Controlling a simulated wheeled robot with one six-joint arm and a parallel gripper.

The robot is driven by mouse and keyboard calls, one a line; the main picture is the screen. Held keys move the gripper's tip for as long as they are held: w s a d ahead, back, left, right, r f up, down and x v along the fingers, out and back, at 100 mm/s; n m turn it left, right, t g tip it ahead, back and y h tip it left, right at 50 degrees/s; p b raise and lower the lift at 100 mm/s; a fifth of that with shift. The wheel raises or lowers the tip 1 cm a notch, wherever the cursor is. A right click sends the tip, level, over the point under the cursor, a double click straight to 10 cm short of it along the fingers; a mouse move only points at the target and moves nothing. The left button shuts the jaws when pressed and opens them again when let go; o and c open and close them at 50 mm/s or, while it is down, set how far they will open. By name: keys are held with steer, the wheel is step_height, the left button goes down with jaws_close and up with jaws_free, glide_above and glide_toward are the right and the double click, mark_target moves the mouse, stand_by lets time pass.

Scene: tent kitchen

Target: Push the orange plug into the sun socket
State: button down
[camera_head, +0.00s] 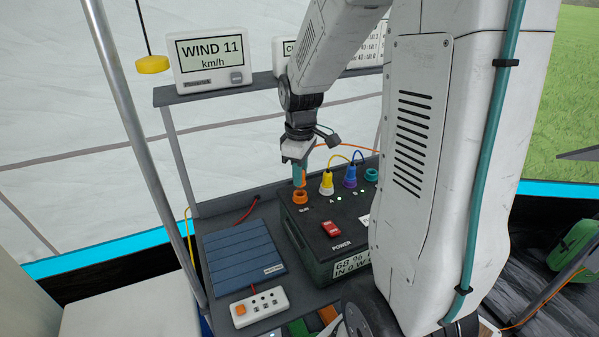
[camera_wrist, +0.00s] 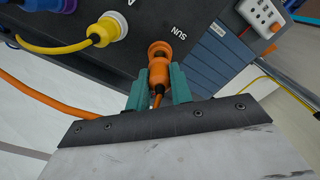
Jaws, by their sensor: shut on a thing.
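The orange sun socket (camera_head: 300,197) is right below the fingertips. In the wrist view the sun socket (camera_wrist: 160,49) sits beside the "SUN" label, and the plug's front end meets or overlaps its ring. I cannot tell how deep the plug is in it. The plug's orange cable (camera_wrist: 40,97) trails away to the left.
A yellow plug (camera_head: 327,183) and a blue-purple plug (camera_head: 350,178) stand in neighbouring sockets, and a teal socket (camera_head: 371,175) is further right. A red power switch (camera_head: 331,229), a blue folded panel (camera_head: 243,259) and a white power strip (camera_head: 259,306) lie nearer.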

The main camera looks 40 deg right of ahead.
steer(key=shift+f, duration=1.5)
stand_by(0.4)
steer(key=c, duration=1.2)
jaws_free()
steer(key=shift+o, duration=0.2)
steer(key=shift+r, duration=0.15)
step_height(320, 180, up, 8)
steer(key=shift+f, duration=0.2)
